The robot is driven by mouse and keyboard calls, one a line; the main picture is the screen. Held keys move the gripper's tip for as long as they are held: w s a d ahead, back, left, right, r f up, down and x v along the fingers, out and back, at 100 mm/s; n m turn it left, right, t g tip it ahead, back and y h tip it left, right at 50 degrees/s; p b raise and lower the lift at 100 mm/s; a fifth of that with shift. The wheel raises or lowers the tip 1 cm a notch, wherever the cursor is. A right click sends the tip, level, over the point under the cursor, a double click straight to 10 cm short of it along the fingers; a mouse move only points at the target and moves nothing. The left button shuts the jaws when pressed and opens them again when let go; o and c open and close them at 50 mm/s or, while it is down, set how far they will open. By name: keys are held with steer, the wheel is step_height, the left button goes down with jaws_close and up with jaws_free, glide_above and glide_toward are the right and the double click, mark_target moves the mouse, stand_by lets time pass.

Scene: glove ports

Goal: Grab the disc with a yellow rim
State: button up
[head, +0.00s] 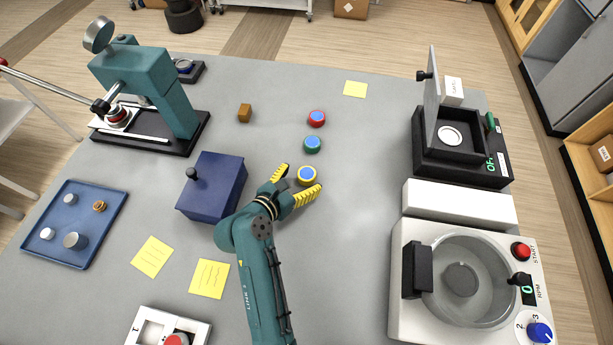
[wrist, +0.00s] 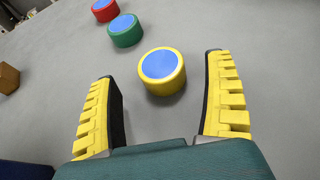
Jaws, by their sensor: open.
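The disc with a yellow rim (head: 307,175) has a blue top and lies flat on the grey table. It also shows in the wrist view (wrist: 162,70), just beyond and between the fingertips. My gripper (head: 297,180) is open and empty, with yellow ridged fingers; in the wrist view its two fingers (wrist: 160,85) stand wide apart. Neither finger visibly touches the disc. A disc with a green rim (head: 312,144) and a disc with a red rim (head: 317,118) lie farther back in a rough line with it.
A dark blue box (head: 212,186) with a black knob stands left of my gripper. A brown block (head: 245,113) lies behind it. A white centrifuge-like machine (head: 403,322) and a black scale-like device (head: 462,173) stand at the right. A teal press (head: 150,75) stands at the back left.

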mark_target(304, 176)
steer(key=x, duration=0.3)
steer(key=shift+w+d+f, duration=0.1)
steer(key=c, duration=1.3)
